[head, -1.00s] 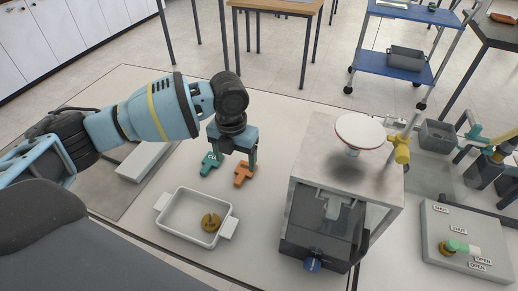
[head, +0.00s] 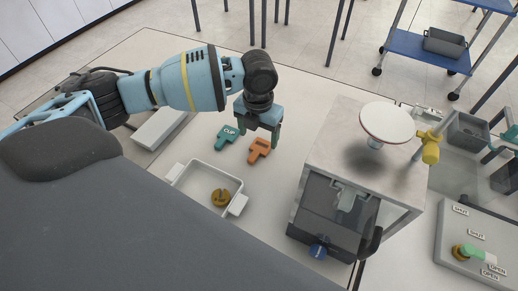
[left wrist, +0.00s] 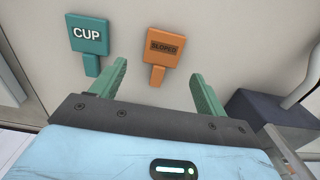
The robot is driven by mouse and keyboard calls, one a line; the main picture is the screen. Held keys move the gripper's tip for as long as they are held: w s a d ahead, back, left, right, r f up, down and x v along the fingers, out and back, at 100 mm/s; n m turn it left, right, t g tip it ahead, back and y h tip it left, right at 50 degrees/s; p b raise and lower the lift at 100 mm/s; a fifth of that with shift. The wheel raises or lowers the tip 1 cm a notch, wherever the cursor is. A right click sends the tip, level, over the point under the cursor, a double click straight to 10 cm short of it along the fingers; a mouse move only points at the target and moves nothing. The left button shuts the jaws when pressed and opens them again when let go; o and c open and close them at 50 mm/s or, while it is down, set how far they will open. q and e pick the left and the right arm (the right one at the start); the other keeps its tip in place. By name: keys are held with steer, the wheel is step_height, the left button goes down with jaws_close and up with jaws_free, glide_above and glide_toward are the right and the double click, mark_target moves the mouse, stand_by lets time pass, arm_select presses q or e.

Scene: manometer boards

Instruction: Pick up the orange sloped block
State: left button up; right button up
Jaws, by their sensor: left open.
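The orange sloped block (head: 259,150) lies flat on the pale board, a T-like tag with a dark label reading "SLOPED" and a narrower stem. It also shows in the left wrist view (left wrist: 162,48), its stem pointing toward the gripper. My left gripper (head: 258,134) is open and empty, pointing down beside the orange block. In the left wrist view the two green fingers (left wrist: 160,72) stand either side of the stem's line, apart from it. My right gripper is not in view.
A teal "CUP" block (head: 227,137) lies just left of the orange one. A white tray (head: 181,184) with a brass slotted piece (head: 221,197) is in front. A box-like stand (head: 322,145) with a round white plate (head: 388,122) rises close on the right.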

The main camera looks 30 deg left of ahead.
mark_target(259, 149)
arm_select(q)
step_height(259, 149, down, 4)
steer(key=shift+f, duration=0.25)
steer(key=shift+d, duration=0.1)
steer(key=c, duration=1.1)
steer(key=shift+o, duration=0.2)
steer(key=shift+r, duration=0.1)
steer(key=shift+r, duration=0.45)
steer(key=r, duration=0.1)
steer(key=s+r, duration=0.1)
steer(key=shift+d+r, duration=0.3)
steer(key=s+d, duration=0.2)
steer(key=s, duration=0.2)
steer(key=s+d+r, duration=0.1)
steer(key=s+d, duration=0.2)
steer(key=s, duration=0.1)
steer(key=s+d, duration=0.3)
steer(key=s, duration=0.1)
steer(key=shift+s+r+p, duration=0.15)
steer(key=shift+s+p, duration=0.1)
steer(key=shift+p, duration=0.15)
